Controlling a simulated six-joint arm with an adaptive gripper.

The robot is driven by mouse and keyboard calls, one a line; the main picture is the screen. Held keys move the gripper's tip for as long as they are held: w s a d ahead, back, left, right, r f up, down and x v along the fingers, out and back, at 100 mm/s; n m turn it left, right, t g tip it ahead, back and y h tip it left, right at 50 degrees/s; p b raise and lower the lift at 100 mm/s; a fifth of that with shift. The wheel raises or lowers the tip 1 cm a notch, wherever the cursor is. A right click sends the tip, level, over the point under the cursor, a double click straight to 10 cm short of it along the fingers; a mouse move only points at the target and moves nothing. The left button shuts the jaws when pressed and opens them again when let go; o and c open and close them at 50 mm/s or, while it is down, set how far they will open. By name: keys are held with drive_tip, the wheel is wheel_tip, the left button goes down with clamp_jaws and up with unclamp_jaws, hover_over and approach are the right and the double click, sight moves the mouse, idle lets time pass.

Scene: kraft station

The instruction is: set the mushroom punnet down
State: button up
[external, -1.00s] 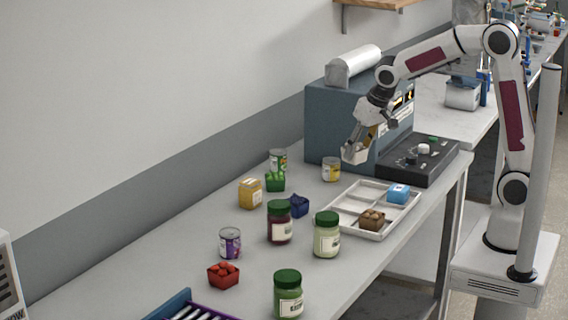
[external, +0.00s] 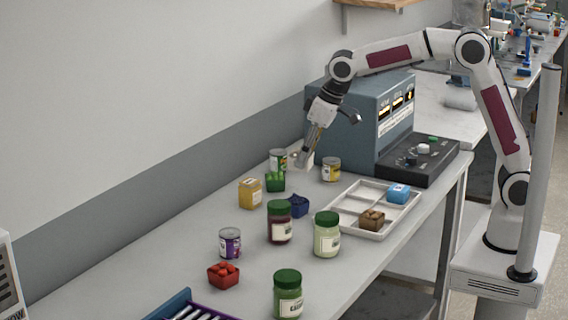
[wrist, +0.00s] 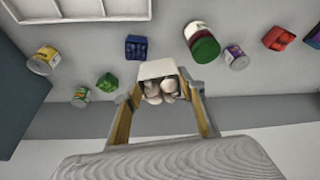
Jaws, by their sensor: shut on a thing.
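The mushroom punnet (wrist: 156,69) is a small white box with pale mushrooms in it. It sits between the two fingers of my gripper (wrist: 161,97) in the wrist view, and the fingers are shut on it. In the external view, my gripper (external: 308,160) points down above the back of the table, near the cans. The punnet (external: 304,164) shows there as a small pale shape, partly hidden by the fingers. It appears to be held above the table, but its exact height is hard to tell.
A green punnet (external: 275,183), a can (external: 278,159) and a yellow can (external: 331,170) stand close by. A blue punnet (external: 298,206), a yellow box (external: 250,194) and jars (external: 279,225) stand nearer. A divided white tray (external: 345,203) lies right. Bare table (external: 200,215) shows left.

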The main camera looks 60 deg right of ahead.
drive_tip(key=a+n+y, duration=0.2)
drive_tip(key=a+n, duration=0.4)
drive_tip(key=a, duration=1.4)
wheel_tip(320, 180, down, 7)
drive_tip(key=shift+r+g, duration=0.2)
drive_tip(key=shift+g, duration=0.2)
drive_tip(key=shift+s+a+f, duration=0.1)
drive_tip(key=shift+f, duration=2.4)
drive_tip(key=shift+f, duration=2.5)
drive_tip(key=shift+f, duration=0.15)
